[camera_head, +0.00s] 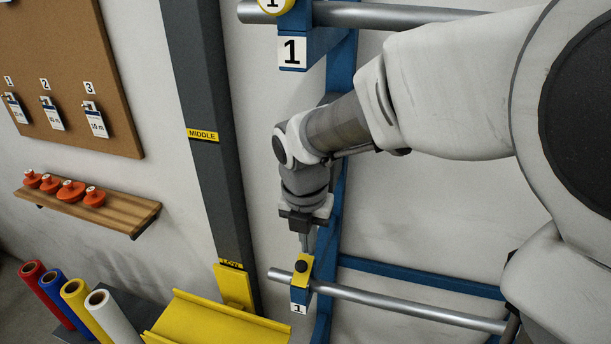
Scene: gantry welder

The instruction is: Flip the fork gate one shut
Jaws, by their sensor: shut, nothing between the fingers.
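A small yellow gate piece with a black knob (301,267) sits at a blue fork marked 1 (299,296) on the lower right, where a steel bar (400,309) passes. The gate looks tilted up beside the bar end; its exact angle is hard to tell. My gripper (304,243) points down just above the gate, with its narrow fingers together and empty. The fingertips are very close to the top of the gate; I cannot tell whether they touch. A second blue fork marked 1 (291,52) holds an upper bar (390,14).
A dark post (205,140) with MIDDLE and LOW labels stands left of my gripper. A yellow trough (215,322) lies below. Colored rolls (75,292), a shelf with orange items (130,213) and a tagged corkboard (65,70) are farther left. A blue upright stands behind my wrist.

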